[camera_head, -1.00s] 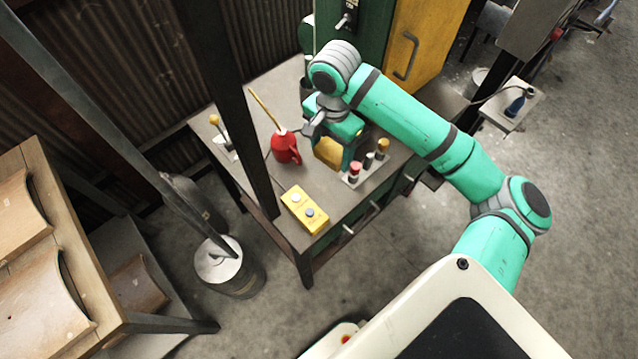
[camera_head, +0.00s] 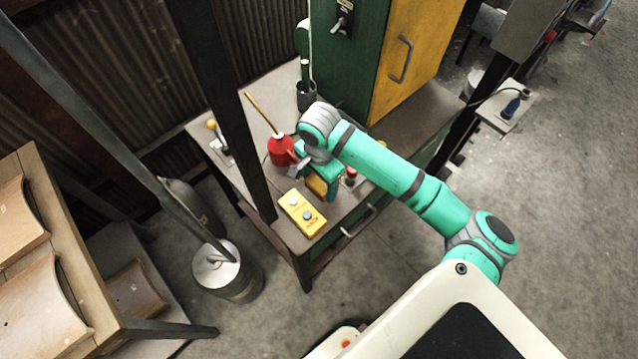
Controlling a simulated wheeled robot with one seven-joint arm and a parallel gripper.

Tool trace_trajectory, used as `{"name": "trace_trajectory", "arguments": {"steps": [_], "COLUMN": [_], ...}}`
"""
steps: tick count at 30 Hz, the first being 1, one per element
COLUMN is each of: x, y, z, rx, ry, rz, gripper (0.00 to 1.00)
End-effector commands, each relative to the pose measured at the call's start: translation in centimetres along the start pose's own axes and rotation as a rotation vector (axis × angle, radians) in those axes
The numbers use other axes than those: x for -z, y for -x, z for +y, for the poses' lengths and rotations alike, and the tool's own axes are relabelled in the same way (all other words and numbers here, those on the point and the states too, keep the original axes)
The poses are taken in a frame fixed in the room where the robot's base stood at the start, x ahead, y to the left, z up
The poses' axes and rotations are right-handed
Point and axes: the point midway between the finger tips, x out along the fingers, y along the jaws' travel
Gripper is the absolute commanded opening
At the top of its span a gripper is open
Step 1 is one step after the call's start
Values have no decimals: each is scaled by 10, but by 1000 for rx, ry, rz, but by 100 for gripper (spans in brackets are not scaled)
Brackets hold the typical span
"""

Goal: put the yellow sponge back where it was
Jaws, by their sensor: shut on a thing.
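The yellow sponge (camera_head: 316,185) is a small yellow block, partly hidden by my gripper and arm. My gripper (camera_head: 320,190) is shut on it, over the grey worktable (camera_head: 348,215) between the red oil can and the yellow button box. I cannot tell whether the sponge touches the tabletop.
The red oil can (camera_head: 281,149) with a long spout stands left of my gripper. The yellow button box (camera_head: 302,213) lies just in front. Bottles on a holder (camera_head: 350,177) are partly hidden behind my arm. A dark post (camera_head: 235,110) rises at the left; a green cabinet (camera_head: 350,60) stands behind.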

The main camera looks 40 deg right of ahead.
Motion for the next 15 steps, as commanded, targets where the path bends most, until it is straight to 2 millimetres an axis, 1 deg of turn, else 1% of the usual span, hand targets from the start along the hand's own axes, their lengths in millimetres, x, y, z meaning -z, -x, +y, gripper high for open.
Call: {"name": "trace_trajectory", "arguments": {"steps": [2, 12, 13, 15], "x": [0, 0, 0, 0], "y": [-6, -9, -9, -9], "z": [0, 0, 0, 0], "rx": [0, 1, 1, 1], "ry": [0, 0, 0, 0], "rz": [-1, -1, -1, 0], "gripper": [45, 45, 70, 84]}}
